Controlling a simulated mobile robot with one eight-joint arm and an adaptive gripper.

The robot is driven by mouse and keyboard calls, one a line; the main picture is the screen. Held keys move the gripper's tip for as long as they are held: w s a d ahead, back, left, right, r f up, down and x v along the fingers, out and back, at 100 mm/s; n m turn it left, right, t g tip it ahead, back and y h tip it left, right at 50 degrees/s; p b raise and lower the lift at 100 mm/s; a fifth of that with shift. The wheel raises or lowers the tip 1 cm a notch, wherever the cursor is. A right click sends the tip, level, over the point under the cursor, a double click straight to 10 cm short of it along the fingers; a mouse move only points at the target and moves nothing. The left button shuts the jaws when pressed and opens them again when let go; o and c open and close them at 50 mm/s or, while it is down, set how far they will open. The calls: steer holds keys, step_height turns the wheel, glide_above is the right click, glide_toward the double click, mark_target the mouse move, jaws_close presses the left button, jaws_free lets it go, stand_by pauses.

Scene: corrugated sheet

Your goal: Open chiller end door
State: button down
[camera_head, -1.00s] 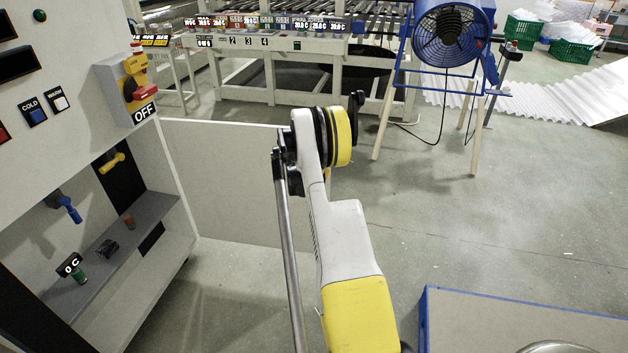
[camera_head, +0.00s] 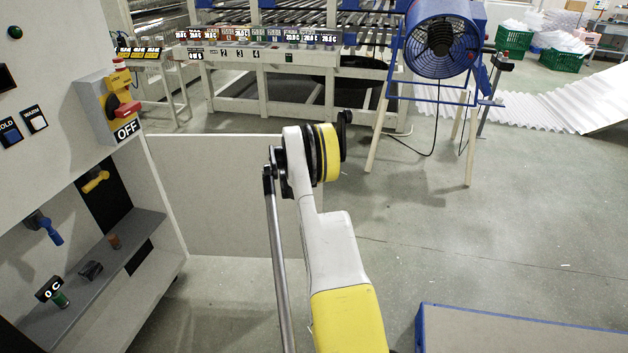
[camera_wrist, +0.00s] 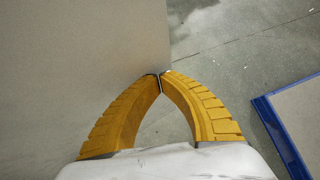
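The chiller (camera_head: 50,110) stands at the left of the head view, with its shelf and coloured valves exposed. A pale flat panel, seemingly its end door (camera_head: 215,195), stands out from the chiller's corner, swung away from the opening. My arm hides the panel's right end. My gripper is hidden in the head view. In the wrist view my gripper (camera_wrist: 160,80) has its yellow fingers closed together at the tips. They are at the right edge of the pale panel (camera_wrist: 75,70). I cannot tell whether the thin edge is between the tips.
A blue fan (camera_head: 441,45) on a wooden-legged stand is at the back right, with its cable on the floor. A long roller machine (camera_head: 270,90) spans the back. A blue-edged board (camera_head: 520,335) lies at the front right. The middle-right floor is clear.

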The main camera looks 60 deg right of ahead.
steer(key=v, duration=1.2)
steer(key=shift+r, duration=0.1)
